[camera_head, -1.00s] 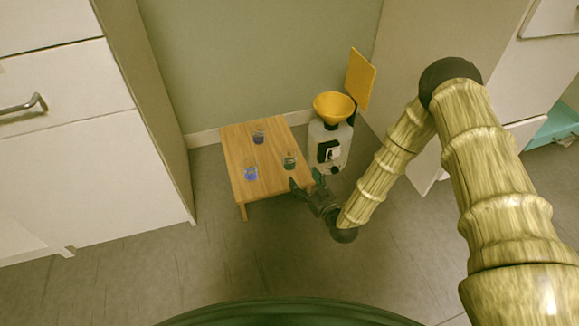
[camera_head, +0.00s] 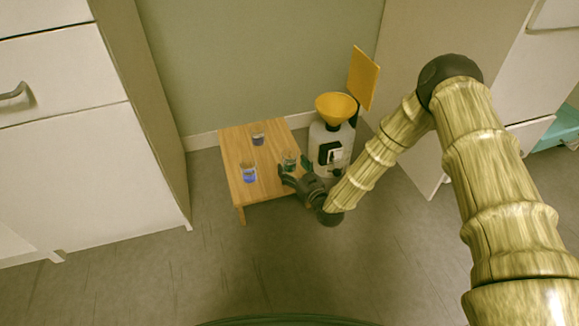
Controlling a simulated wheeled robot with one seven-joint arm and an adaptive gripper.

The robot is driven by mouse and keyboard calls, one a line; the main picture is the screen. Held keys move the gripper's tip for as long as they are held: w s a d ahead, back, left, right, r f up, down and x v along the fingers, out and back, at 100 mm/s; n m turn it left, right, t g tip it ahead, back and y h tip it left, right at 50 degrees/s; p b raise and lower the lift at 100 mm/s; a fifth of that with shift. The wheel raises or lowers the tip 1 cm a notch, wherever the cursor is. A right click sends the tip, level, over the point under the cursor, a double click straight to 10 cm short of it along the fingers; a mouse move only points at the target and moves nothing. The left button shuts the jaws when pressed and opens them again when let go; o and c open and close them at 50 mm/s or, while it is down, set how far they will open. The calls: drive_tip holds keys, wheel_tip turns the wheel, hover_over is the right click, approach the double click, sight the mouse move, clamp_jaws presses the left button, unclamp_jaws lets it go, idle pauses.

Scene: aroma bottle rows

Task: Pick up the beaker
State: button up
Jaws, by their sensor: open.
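Three small clear beakers stand on a low wooden table (camera_head: 266,189). One beaker with dark blue contents (camera_head: 258,138) is at the back. One beaker with bright blue contents (camera_head: 249,173) is at the front left. One beaker with dark green contents (camera_head: 289,160) is near the right edge. My gripper (camera_head: 292,171) is open at the table's front right, with its fingers close around the near side of the green beaker. Whether the fingers touch it I cannot tell, and its lower part is partly hidden by them.
A grey machine with a yellow funnel (camera_head: 336,108) and an upright yellow panel (camera_head: 363,77) stands just right of the table. White cabinets (camera_head: 75,150) rise on the left. The floor (camera_head: 250,265) in front is clear.

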drive_tip(key=shift+b+x, duration=0.55)
drive_tip(key=shift+x, duration=0.4)
drive_tip(key=shift+w+a, duration=0.25)
drive_tip(key=shift+w, duration=0.15)
drive_tip(key=c, duration=1.2)
